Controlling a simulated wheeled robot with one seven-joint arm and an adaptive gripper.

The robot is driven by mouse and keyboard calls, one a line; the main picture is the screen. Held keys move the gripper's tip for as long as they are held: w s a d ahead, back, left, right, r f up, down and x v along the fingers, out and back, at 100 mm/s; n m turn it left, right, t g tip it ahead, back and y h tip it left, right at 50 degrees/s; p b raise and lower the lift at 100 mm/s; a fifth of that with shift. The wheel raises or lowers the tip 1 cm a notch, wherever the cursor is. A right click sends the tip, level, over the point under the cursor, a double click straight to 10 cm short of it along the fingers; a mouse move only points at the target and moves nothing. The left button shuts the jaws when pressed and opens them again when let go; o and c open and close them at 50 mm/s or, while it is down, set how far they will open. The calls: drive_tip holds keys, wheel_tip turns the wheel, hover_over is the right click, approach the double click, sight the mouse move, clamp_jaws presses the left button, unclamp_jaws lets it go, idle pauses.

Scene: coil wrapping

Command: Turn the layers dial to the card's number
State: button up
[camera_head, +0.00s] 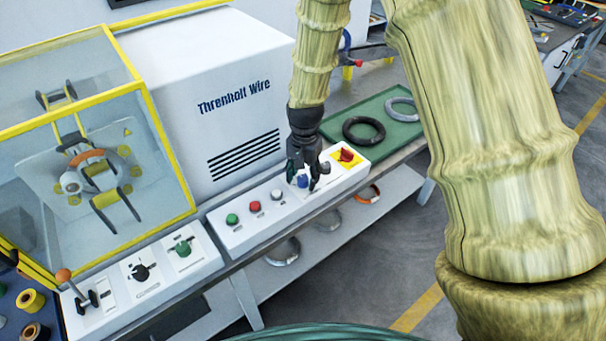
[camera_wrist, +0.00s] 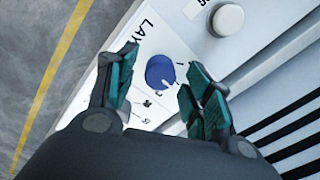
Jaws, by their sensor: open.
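The layers dial is a round blue knob (camera_head: 302,181) on the white control panel, with a label starting "LAY" beside it in the wrist view. My gripper (camera_head: 306,182) is above the panel at the dial, pointing down. In the wrist view the blue dial (camera_wrist: 160,72) shows between the two teal fingers of my gripper (camera_wrist: 161,66), with a gap on both sides. The gripper is open and holds nothing. The dial has a pale pointer mark, and small marks are printed around it. I cannot read its setting. I see no readable card number.
A white button (camera_head: 277,194), a red button (camera_head: 255,207) and a green button (camera_head: 232,219) stand left of the dial. A red switch on yellow (camera_head: 346,156) is close on the right. The white "Threnholt Wire" housing (camera_head: 215,90) rises behind. A green tray (camera_head: 405,131) holds coils.

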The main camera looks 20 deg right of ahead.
drive_tip(key=c, duration=1.1)
drive_tip(key=shift+o, duration=0.2)
drive_tip(key=n+p, duration=0.2)
drive_tip(key=n, duration=0.3)
drive_tip(key=shift+n, duration=0.4)
drive_tip(key=n+p, duration=0.1)
drive_tip(key=n, duration=0.5)
drive_tip(key=shift+p, duration=0.35)
drive_tip(key=o, duration=1.1)
drive_tip(key=shift+c, duration=0.2)
